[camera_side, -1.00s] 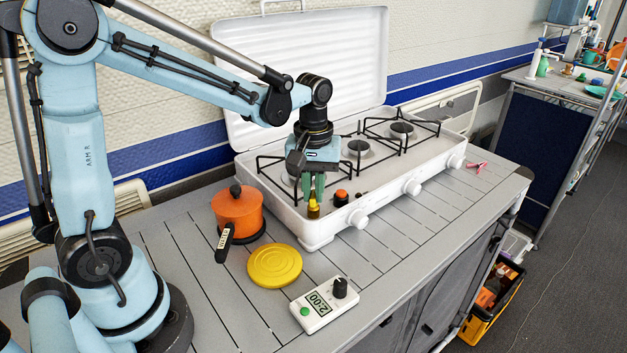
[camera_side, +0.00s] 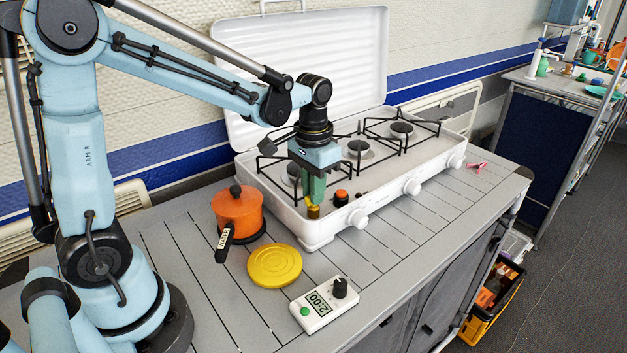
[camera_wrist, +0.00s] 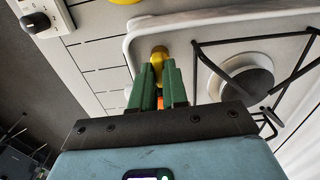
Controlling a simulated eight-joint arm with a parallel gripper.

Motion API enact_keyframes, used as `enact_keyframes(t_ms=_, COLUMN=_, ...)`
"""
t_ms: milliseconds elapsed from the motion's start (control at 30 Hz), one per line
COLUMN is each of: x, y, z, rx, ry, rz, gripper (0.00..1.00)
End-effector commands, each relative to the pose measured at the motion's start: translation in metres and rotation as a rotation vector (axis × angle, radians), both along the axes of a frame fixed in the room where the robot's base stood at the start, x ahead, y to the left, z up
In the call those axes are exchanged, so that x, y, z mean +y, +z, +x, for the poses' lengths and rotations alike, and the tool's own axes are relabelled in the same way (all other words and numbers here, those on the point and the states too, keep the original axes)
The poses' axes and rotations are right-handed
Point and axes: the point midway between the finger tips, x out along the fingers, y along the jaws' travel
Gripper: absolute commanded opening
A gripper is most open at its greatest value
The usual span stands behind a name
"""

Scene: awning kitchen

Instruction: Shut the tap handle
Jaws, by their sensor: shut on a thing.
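The tap handle (camera_side: 311,203) is small and yellow, on a brass-coloured base at the near left corner of the white stove (camera_side: 309,232). My gripper (camera_side: 314,195) points down at it with its green fingers shut on it. In the wrist view the yellow end of the handle (camera_wrist: 159,55) shows between and just beyond the tips of my gripper (camera_wrist: 159,70). The fingers hide the rest of the handle there, so its exact angle is hard to tell.
An orange-red knob (camera_side: 341,195) stands close to the right of the tap. White stove knobs (camera_side: 358,219) line the front. An orange pot (camera_side: 238,212), a yellow lid (camera_side: 274,266) and a white timer (camera_side: 322,306) are on the counter. Black pan supports (camera_side: 383,138) rise behind the tap.

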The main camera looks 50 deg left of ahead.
Motion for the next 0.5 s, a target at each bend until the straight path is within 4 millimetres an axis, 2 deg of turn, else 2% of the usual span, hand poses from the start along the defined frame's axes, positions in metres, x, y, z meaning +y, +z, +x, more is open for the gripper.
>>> enact_keyframes(t_ms=500, x=0.0000, y=0.0006, z=0.0000, rx=0.001, ry=-0.045, rz=0.000, gripper=0.00)
